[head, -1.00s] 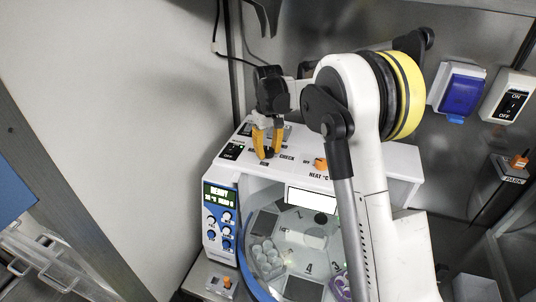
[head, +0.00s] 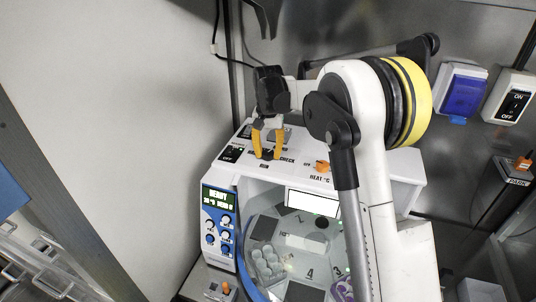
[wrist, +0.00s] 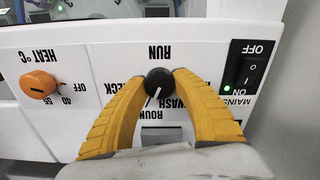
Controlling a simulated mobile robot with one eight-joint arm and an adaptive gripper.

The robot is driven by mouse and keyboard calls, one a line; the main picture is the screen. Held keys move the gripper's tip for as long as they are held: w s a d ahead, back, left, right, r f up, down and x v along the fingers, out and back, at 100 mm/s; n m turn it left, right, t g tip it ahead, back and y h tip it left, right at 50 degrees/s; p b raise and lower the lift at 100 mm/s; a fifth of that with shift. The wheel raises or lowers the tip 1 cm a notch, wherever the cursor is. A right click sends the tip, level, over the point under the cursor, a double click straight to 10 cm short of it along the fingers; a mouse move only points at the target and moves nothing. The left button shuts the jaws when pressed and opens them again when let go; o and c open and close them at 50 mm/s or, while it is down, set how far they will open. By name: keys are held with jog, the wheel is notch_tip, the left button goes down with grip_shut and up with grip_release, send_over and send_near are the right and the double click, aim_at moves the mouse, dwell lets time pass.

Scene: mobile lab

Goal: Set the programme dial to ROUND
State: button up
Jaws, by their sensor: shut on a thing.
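The programme dial (wrist: 158,82) is a small black knob with a white pointer line, on the white top panel of the machine. The labels RUN, CHECK, WASH and ROUND stand around it, partly covered by the fingers. The pointer line slants toward the ROUND label (wrist: 152,114) side, near WASH; its exact setting is hard to tell. My gripper (wrist: 160,76) has its two yellow fingers closed on the dial from both sides. In the head view my gripper (head: 267,152) reaches down onto the panel, and its fingers largely hide the dial.
An orange HEAT °C knob (wrist: 39,84) sits on one side of the dial and a black MAINS switch (wrist: 245,68) on the other. The front display (head: 218,198) is lit and reads READY. A blue socket cover (head: 463,92) and ON/OFF switch (head: 515,104) are on the back wall.

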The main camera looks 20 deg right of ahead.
aim_at(269, 152)
dwell(0.3)
jog(key=o, duration=1.2)
jog(key=shift+w, duration=0.1)
notch_tip(269, 152, up, 12)
